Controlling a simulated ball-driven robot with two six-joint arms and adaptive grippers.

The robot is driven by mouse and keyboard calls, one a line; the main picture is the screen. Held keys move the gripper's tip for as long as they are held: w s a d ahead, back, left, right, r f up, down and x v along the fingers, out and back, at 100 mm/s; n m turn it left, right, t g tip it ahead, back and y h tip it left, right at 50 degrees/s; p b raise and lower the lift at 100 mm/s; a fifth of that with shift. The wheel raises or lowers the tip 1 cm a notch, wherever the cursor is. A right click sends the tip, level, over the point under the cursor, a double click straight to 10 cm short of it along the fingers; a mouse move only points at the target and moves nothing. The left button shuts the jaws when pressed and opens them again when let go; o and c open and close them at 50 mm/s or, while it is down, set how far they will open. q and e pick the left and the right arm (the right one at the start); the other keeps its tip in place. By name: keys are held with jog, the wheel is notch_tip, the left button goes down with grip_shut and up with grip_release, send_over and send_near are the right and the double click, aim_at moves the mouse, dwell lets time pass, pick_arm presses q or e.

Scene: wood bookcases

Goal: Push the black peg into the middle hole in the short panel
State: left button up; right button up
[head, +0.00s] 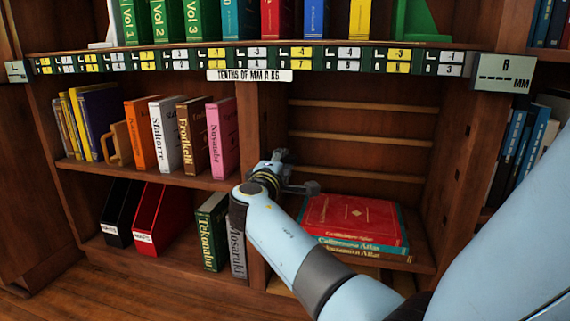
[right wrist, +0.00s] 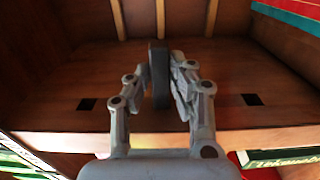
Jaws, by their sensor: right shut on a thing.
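In the right wrist view, my right gripper (right wrist: 160,75) is shut on the black peg (right wrist: 158,72), a dark upright bar between its fingertips. Behind it is a wooden panel (right wrist: 125,75), likely the short divider panel (head: 262,120) between two bays in the head view. Two dark square holes show in it, a left hole (right wrist: 87,104) and a right hole (right wrist: 251,99). The area between them is hidden by the peg and fingers. I cannot tell whether the peg touches the panel. In the head view, the right gripper (head: 276,168) is at the divider. My left gripper is not in view.
A stack of red and teal atlases (head: 352,225) lies in the right bay, close to my right arm. Upright books (head: 180,135) fill the left bay's shelf. Several wooden rails (head: 360,140) cross the right bay. A right side panel (head: 465,145) has dark holes.

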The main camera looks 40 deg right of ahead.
jog(key=shift+w+a+b, duration=0.55)
jog(key=shift+w+a, duration=0.2)
jog(key=shift+w, duration=0.15)
jog(key=o, duration=0.9)
jog(key=shift+o, duration=0.2)
